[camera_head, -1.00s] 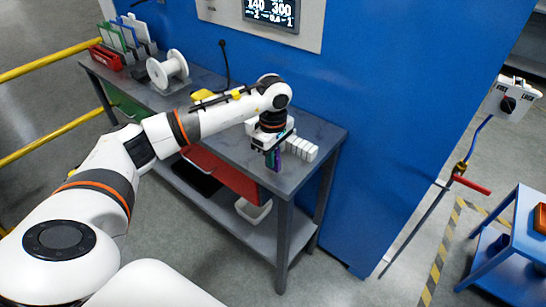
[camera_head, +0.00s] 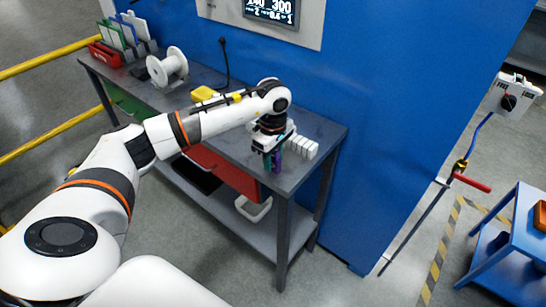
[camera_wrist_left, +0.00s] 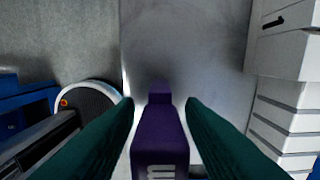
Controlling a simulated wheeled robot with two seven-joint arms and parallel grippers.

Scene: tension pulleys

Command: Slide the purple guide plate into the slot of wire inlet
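The purple guide plate (camera_head: 277,162) stands upright near the front right corner of the grey workbench. It lies between the two dark green fingers of my left gripper (camera_head: 272,158). In the left wrist view the plate (camera_wrist_left: 160,145) is centred between the fingertips, with narrow gaps showing on both sides, so the left gripper (camera_wrist_left: 160,104) looks open around it. A row of white slotted blocks (camera_head: 302,146) stands just to the right of it; it also shows in the left wrist view (camera_wrist_left: 285,120). I cannot tell which part is the wire inlet's slot. My right gripper is out of view.
A white spool (camera_head: 168,66) and a rack of coloured plates (camera_head: 122,42) stand at the bench's far left. A yellow item (camera_head: 203,94) lies behind my left forearm. A blue wall (camera_head: 370,110) closes off the back.

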